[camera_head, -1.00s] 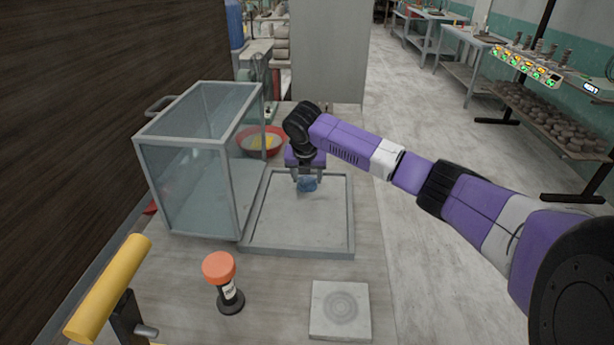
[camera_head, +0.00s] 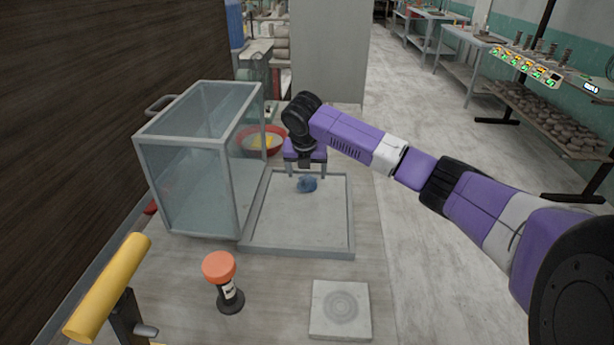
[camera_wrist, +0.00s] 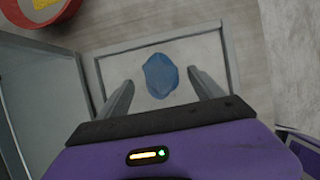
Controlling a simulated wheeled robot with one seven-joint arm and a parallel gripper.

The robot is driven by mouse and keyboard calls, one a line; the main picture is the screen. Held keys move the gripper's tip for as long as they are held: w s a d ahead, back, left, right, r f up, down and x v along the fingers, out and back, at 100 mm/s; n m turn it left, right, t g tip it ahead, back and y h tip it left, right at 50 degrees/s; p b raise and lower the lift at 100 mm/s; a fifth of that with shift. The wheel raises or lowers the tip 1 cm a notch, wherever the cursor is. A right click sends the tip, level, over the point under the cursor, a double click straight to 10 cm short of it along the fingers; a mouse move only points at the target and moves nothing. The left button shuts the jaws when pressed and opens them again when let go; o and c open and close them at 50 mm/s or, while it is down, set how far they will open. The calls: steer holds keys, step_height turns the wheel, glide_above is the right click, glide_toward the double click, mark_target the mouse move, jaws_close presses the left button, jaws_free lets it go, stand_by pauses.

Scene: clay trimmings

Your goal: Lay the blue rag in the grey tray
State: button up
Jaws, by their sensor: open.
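The blue rag (camera_head: 307,184) lies crumpled on the floor of the grey tray (camera_head: 300,249), towards its back. In the wrist view the rag (camera_wrist: 160,75) rests inside the rim of the tray (camera_wrist: 165,43), apart from both fingers. My gripper (camera_head: 306,174) is open and empty just above the rag. In the wrist view its fingers (camera_wrist: 160,88) stand wide on either side of the rag.
A glass-walled box (camera_head: 190,180) stands close against the tray's left side. A red bowl (camera_head: 262,150) with something yellow is behind. An orange-topped tool (camera_head: 221,272), a square slab (camera_head: 340,310) and a yellow handle (camera_head: 108,288) are in front.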

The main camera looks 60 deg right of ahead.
steer(key=v, duration=0.9)
steer(key=shift+r, duration=0.2)
